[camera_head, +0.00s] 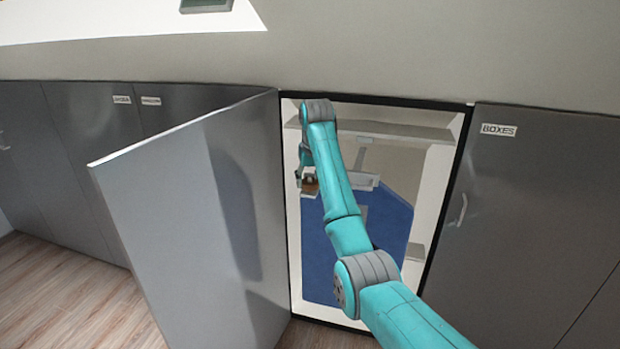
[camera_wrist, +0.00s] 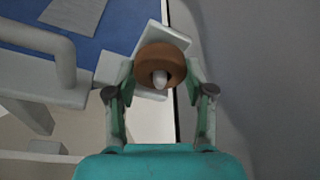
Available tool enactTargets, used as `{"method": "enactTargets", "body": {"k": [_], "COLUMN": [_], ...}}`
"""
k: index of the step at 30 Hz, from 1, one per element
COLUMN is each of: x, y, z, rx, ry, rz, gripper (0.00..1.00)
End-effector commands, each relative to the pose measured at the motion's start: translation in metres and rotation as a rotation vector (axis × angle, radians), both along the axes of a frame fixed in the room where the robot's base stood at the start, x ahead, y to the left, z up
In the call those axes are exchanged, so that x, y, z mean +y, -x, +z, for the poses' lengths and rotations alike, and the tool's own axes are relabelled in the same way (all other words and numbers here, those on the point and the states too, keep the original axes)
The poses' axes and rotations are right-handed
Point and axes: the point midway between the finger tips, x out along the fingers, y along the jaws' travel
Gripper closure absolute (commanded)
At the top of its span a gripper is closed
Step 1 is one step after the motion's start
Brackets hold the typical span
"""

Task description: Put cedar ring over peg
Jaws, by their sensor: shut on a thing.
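The cedar ring (camera_wrist: 150,56) is a thick brown ring between the fingers of my gripper (camera_wrist: 160,70) in the wrist view. My gripper is shut on it. A pale peg (camera_wrist: 160,79) shows its rounded tip in the ring's hole, so the ring appears to be around the peg. How far down the ring sits is hard to tell. A pale square base plate (camera_wrist: 168,32) shows behind the ring. In the head view, my gripper (camera_head: 307,172) is inside the open cupboard at its left side, with the small brown ring (camera_head: 310,179) just above the plate.
The open grey cupboard door (camera_head: 190,230) stands left of my arm. The cupboard's side wall is close beside my gripper. A pale fixture with a thick bar (camera_wrist: 62,60) lies to the left over the blue surface (camera_wrist: 115,35). A closed door labelled BOXES (camera_head: 540,200) is at right.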

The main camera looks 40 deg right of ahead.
Motion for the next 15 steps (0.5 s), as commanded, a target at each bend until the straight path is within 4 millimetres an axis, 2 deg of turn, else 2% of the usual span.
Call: {"method": "enactTargets", "body": {"k": [8, 9, 11, 12, 15], "x": [0.0000, 0.0000, 0.0000, -0.0001, -0.0003], "y": [-0.0001, -0.0001, 0.0000, 0.0000, 0.0000], "z": [-0.0002, -0.0003, -0.0003, -0.0002, -0.0001], "rx": [0.000, 0.000, 0.000, 0.000, -0.001], "ry": [0.000, 0.000, 0.000, 0.000, 0.000], "rz": [0.000, 0.000, 0.000, 0.000, 0.000], "gripper": [0.71, 0.37, 0.22, 0.18, 0.18]}}
